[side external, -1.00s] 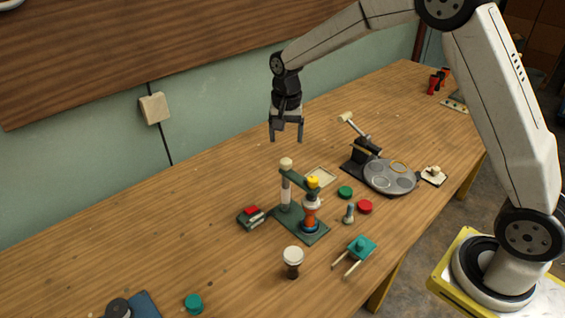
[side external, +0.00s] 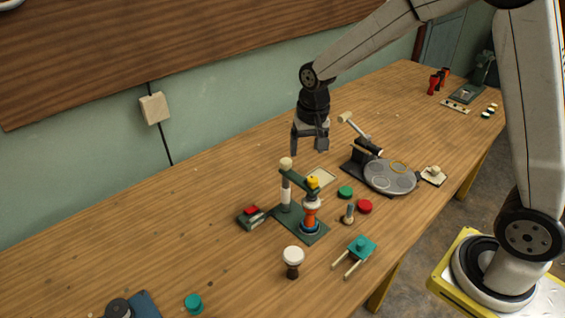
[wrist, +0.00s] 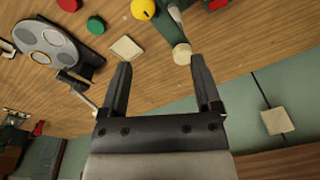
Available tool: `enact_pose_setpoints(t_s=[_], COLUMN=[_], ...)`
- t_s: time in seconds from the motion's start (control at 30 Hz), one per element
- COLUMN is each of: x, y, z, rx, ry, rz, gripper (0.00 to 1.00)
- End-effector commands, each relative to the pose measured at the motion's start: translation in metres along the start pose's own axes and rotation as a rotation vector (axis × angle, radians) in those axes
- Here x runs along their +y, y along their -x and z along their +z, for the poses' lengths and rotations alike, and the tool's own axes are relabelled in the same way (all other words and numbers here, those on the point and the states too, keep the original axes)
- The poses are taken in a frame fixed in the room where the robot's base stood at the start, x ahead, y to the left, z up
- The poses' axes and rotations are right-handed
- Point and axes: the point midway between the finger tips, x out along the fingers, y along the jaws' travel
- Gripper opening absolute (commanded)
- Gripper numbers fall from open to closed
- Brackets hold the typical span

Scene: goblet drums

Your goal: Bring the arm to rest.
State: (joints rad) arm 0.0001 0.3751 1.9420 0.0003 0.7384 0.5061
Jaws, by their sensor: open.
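My gripper (side external: 309,151) is open and empty in the side view. It hangs pointing down above the back part of the wooden table (side external: 120,235), clear of the things below it. In the wrist view my gripper's two fingers (wrist: 165,85) are spread apart with only table and wall between and beyond them. A green stand (side external: 300,224) with an orange and blue goblet drum (side external: 310,216) and a yellow knob (side external: 313,182) on top is below and in front of my gripper.
A grey round plate with discs (side external: 390,177) and a black lever device (side external: 362,150) stand right of my gripper. A brown goblet drum with a white top (side external: 293,260) stands in front. Green (side external: 345,192) and red (side external: 365,206) discs lie nearby. The left table is mostly clear.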

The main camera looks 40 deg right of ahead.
Motion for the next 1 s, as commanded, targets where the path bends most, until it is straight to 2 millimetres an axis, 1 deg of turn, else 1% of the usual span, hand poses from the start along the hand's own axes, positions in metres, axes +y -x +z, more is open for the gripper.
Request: enact_pose_setpoints(t_s=[0.03, 0.4, 0.5, 0.6, 0.7, 0.8, 1.0], x=[0.006, 0.048, 0.058, 0.066, 0.07, 0.072, 0.072], y=[0.001, -0.003, -0.005, -0.007, -0.009, -0.01, -0.01], z=[0.011, 0.086, 0.104, 0.118, 0.127, 0.13, 0.131], rx=[0.01, 0.093, 0.114, 0.129, 0.139, 0.143, 0.143], ry=[0.039, 0.339, 0.407, 0.459, 0.491, 0.505, 0.508], rz=[-0.005, -0.032, -0.036, -0.036, -0.037, -0.037, -0.037], gripper=[0.81, 0.81, 0.81, 0.81, 0.81, 0.81, 0.81])
